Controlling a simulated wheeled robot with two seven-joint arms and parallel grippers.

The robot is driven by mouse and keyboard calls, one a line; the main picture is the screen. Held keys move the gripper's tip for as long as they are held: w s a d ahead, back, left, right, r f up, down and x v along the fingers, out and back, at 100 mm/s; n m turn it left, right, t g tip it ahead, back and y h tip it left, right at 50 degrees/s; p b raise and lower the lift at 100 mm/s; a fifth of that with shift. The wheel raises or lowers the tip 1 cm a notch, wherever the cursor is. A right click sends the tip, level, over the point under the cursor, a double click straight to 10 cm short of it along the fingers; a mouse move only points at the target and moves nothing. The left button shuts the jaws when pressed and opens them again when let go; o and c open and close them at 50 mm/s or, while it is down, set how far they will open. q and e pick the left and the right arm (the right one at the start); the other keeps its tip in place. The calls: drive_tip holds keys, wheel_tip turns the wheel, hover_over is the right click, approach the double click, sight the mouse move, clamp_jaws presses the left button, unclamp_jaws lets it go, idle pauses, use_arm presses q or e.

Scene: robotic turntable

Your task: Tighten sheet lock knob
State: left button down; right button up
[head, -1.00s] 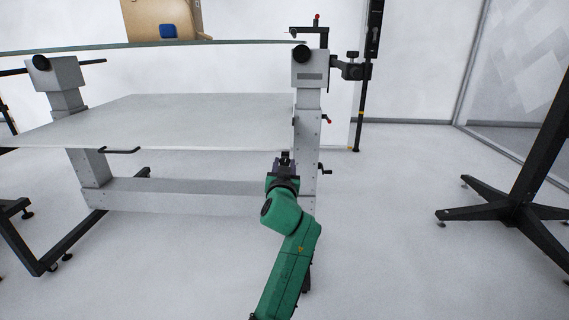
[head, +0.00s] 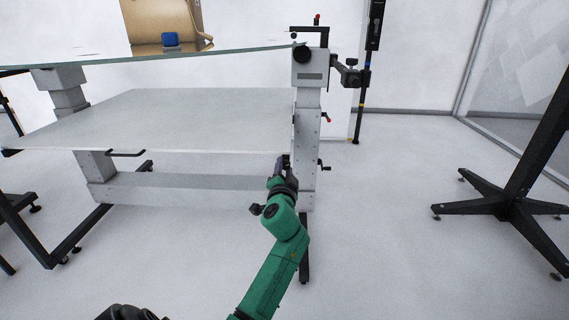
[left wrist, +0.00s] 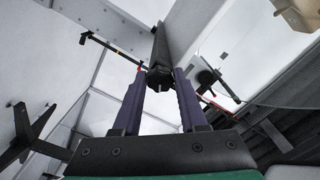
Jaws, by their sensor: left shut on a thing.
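My left gripper (head: 284,162) is at the end of the green arm, beside the right post (head: 307,130) of the grey stand and just below the lower board's right end. In the left wrist view its two purple fingers (left wrist: 160,80) are shut on a black bar-like part (left wrist: 160,50), whose blunt end shows between the tips. I cannot tell whether this part is the sheet lock knob. In the head view the gripper hides most of the held part. A round black knob (head: 301,54) sits higher on the post, apart from the gripper. My right gripper is not in view.
The pale lower board (head: 200,120) and the glass-like upper sheet (head: 200,56) span the stand. A small crank (head: 324,168) sticks out right of the post. A black-footed stand (head: 510,205) is at the right. The floor between is clear.

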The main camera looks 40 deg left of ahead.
use_arm(q)
drive_tip(key=shift+r+m+p, duration=0.1)
drive_tip(key=shift+m+p, duration=0.35)
drive_tip(key=shift+m, duration=0.45)
drive_tip(key=m+p, duration=0.1)
drive_tip(key=m, duration=0.2)
drive_tip(key=shift+m+p, duration=0.45)
drive_tip(key=shift+m, duration=0.25)
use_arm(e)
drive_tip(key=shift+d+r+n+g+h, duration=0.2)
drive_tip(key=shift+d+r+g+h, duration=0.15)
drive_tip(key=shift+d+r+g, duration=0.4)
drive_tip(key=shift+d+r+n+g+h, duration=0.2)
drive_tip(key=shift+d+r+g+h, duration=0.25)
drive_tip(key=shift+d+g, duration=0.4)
use_arm(q)
drive_tip(key=shift+c, duration=2.3)
unclamp_jaws()
